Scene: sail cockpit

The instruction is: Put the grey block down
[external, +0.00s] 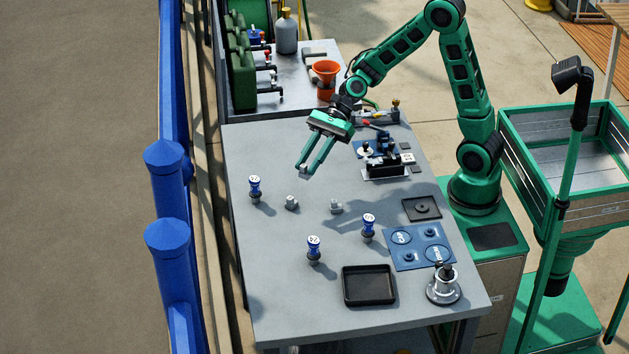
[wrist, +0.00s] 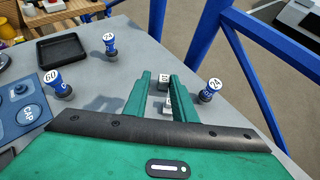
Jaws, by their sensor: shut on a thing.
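My gripper (external: 305,171) is above the left middle part of the grey table, its fingers pointing down and to the left. Two similar grey pieces, one on the left (external: 291,203) and one on the right (external: 336,207), stand on the table below and nearer the camera.
Blue-handled pieces stand at left (external: 254,187), front (external: 314,249) and right (external: 368,226). A black tray (external: 346,300), a blue panel (external: 419,262) and a metal fitting (external: 443,290) lie toward the front. A black device (external: 385,165) stands behind right. Bare tabletop lies between the pieces.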

